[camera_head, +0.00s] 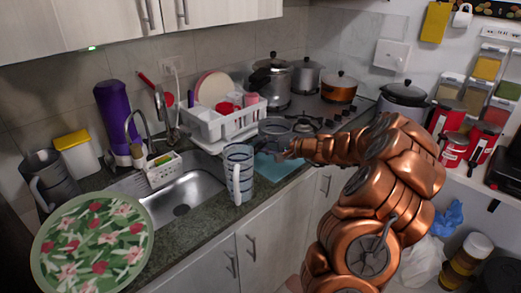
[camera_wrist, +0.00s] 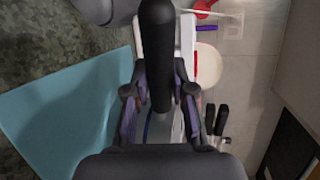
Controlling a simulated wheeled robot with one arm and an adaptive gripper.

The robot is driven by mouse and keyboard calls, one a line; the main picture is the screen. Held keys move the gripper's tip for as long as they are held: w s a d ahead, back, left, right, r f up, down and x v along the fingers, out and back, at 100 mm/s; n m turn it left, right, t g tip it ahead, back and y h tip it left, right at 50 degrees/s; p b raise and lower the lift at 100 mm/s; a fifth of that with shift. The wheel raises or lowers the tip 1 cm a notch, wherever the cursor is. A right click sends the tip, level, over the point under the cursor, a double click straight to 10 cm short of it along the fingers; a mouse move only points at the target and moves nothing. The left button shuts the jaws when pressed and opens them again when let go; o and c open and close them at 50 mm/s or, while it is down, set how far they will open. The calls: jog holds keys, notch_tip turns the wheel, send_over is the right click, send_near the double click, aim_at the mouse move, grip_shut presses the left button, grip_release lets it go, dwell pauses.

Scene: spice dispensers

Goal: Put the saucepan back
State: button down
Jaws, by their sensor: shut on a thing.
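The saucepan (camera_head: 276,128) looks grey and sits near the front left of the stove, just beyond my gripper (camera_head: 287,153). In the wrist view its black handle (camera_wrist: 156,45) runs down between the two fingers of my gripper (camera_wrist: 160,105), which is shut on it. A grey rounded part at the top of the wrist view seems to be the pan's body. I cannot tell whether the pan touches the surface under it. My gripper is above the blue cloth (camera_head: 276,168), which also shows in the wrist view (camera_wrist: 75,115).
The stove (camera_head: 312,108) carries a large pot (camera_head: 272,80), a steel pot (camera_head: 306,76) and a copper pot (camera_head: 339,88). A white dish rack (camera_head: 222,122) stands left of the saucepan. A striped jug (camera_head: 238,172) stands by the sink (camera_head: 185,197).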

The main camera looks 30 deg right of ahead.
jog(key=shift+w, duration=0.45)
jog(key=shift+w+f+p, duration=0.2)
jog(key=shift+f+p, duration=0.05)
jog(key=shift+p, duration=0.15)
jog(key=shift+f+p, duration=0.45)
jog(key=shift+f, duration=1.15)
jog(key=c, duration=1)
grip_release()
jog(key=b+v, duration=0.3)
jog(key=v, duration=0.9)
